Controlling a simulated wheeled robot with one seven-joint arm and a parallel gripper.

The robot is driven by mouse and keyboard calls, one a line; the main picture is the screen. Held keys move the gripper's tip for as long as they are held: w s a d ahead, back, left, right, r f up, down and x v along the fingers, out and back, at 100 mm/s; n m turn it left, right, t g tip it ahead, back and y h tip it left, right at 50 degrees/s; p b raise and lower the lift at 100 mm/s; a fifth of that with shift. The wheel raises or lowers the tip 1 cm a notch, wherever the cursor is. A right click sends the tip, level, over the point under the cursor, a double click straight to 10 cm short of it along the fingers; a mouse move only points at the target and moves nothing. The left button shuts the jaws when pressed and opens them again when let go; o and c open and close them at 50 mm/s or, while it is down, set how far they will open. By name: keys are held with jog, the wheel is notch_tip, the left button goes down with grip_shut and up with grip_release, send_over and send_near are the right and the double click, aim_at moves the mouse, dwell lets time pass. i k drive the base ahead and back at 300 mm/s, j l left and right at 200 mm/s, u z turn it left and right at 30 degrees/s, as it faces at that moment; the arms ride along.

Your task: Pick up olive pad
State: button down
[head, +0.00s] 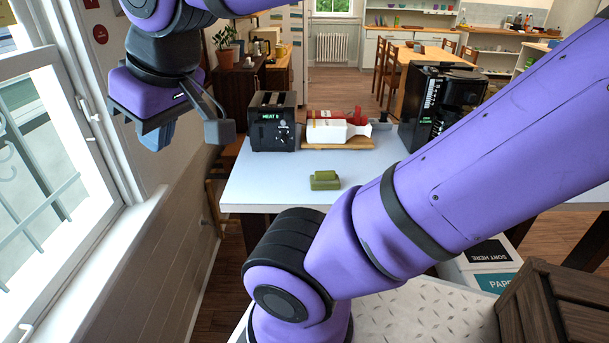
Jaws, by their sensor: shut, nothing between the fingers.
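The olive pad (325,181) lies on the pale blue-grey tabletop (270,190), near its front edge in the middle of the head view. It looks like a small green block with a stepped top. My gripper (184,128) hangs at the upper left, in front of the window side, well left of the pad and apart from it. It is shut and holds nothing. A small blue shape shows just under it, and I cannot tell what it is. Nothing covers the pad.
A black toaster (273,121) stands behind the pad. A wooden board with red and white packages (338,126) lies beside it. A black coffee machine (440,100) stands at right. The window (50,150) is close at left. A wooden crate (555,305) is at lower right.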

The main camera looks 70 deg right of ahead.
aim_at(327, 180)
jog(key=l+z, duration=0.15)
jog(key=z, duration=1.1)
jog(key=j+z, duration=0.15)
jog(key=z, duration=0.55)
jog(key=j+u, duration=0.1)
jog(key=u, duration=0.35)
jog(key=k+l+u, duration=0.1)
jog(key=u, duration=1.75)
jog(key=l+z, duration=0.15)
jog(key=z, duration=0.15)
jog(key=i+l+z, duration=0.1)
jog(key=z, duration=0.25)
jog(key=k+j+z, duration=0.15)
jog(key=z, duration=1.5)
